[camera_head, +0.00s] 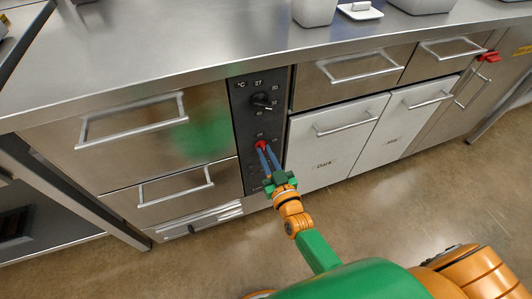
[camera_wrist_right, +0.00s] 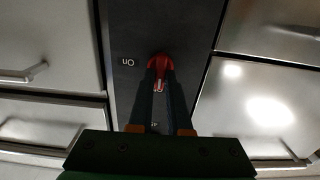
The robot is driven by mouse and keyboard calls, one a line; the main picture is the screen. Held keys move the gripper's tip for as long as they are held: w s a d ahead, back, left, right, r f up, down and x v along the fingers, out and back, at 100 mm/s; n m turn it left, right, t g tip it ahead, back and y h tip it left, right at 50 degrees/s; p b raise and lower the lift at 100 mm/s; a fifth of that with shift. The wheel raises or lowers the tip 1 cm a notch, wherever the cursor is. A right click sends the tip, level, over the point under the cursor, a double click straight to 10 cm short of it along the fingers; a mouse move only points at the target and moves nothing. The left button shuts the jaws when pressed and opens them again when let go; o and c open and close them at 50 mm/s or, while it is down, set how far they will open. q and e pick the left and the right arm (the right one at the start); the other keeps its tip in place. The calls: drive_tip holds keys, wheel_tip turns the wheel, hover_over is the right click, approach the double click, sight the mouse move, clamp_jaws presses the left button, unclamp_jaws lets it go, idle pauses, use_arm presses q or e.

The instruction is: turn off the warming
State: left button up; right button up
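The dark control panel (camera_head: 246,130) is set into the counter front between steel drawers. It carries a black dial (camera_head: 261,100) under a "°C 27" marking, and a red knob (camera_head: 260,144) lower down. My right gripper (camera_head: 264,149) reaches the red knob with its two blue fingers. In the right wrist view the fingertips (camera_wrist_right: 160,80) lie on both sides of the red knob (camera_wrist_right: 160,62), close together, with part of it between them. They look closed on it. An upside-down "On" label (camera_wrist_right: 140,62) shows beside the knob. My left gripper is out of view.
The steel countertop (camera_head: 170,40) runs above the panel, with white containers (camera_head: 314,12) at its back edge. Handled drawers (camera_head: 135,125) stand on the left and pale bins (camera_head: 335,140) on the right. The floor (camera_head: 400,215) in front is clear apart from my own body.

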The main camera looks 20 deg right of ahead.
drive_tip(key=o, duration=0.4)
drive_tip(key=shift+o, duration=0.2)
drive_tip(key=shift+s, duration=0.1)
drive_tip(key=s+p, duration=0.1)
drive_tip(key=s, duration=0.6)
drive_tip(key=shift+d, duration=0.1)
